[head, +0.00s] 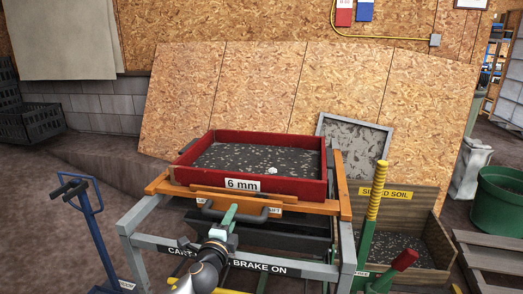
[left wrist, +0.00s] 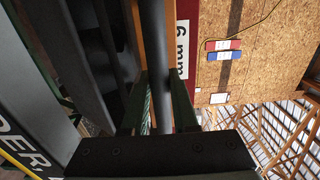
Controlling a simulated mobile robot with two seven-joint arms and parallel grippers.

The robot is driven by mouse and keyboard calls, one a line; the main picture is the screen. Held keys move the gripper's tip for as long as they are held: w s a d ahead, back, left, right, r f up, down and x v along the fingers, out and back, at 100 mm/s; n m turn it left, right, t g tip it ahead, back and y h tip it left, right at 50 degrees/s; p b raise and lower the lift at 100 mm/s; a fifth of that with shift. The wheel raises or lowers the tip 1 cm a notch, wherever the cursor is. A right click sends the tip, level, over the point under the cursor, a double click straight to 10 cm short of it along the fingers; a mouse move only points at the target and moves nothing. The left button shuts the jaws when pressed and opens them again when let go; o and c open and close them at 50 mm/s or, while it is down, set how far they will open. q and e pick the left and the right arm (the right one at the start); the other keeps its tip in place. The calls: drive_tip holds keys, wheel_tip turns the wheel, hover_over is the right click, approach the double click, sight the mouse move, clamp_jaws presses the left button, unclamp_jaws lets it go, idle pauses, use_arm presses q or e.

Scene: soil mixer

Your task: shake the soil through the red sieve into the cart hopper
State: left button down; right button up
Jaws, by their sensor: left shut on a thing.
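The red sieve (head: 322,188), labelled "6 mm", sits on an orange frame (head: 345,200). Dark soil (head: 240,158) with pale bits and a whitish lump (head: 272,170) lies in it. The sieve's red wall also shows in the left wrist view (left wrist: 210,30). My left gripper (head: 229,212) is shut on the dark bar handle (head: 262,215) at the sieve's front. In the left wrist view the handle (left wrist: 152,45) runs between the fingers of my gripper (left wrist: 160,100). The dark hopper (head: 285,243) is below the sieve, mostly hidden. My right gripper is not in view.
The grey cart frame (head: 270,265) reads "BRAKE ON". A yellow-gripped lever (head: 377,190) and a red-gripped lever (head: 404,259) stand to its right, before a wooden "SIFTED SOIL" bin (head: 428,205). A blue hand truck (head: 88,225) stands left. Boards lean behind.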

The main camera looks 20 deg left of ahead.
use_arm(q)
drive_tip(key=b+x, duration=0.3)
drive_tip(key=x, duration=0.6)
drive_tip(key=shift+f, duration=0.15)
drive_tip(key=shift+w+a, duration=0.15)
drive_tip(key=shift+w, duration=0.35)
drive_tip(key=shift+s, duration=0.2)
drive_tip(key=p+v, duration=0.3)
drive_tip(key=v, duration=0.6)
drive_tip(key=shift+p, duration=0.3)
drive_tip(key=shift+s+d, duration=0.2)
drive_tip(key=shift+s, duration=0.15)
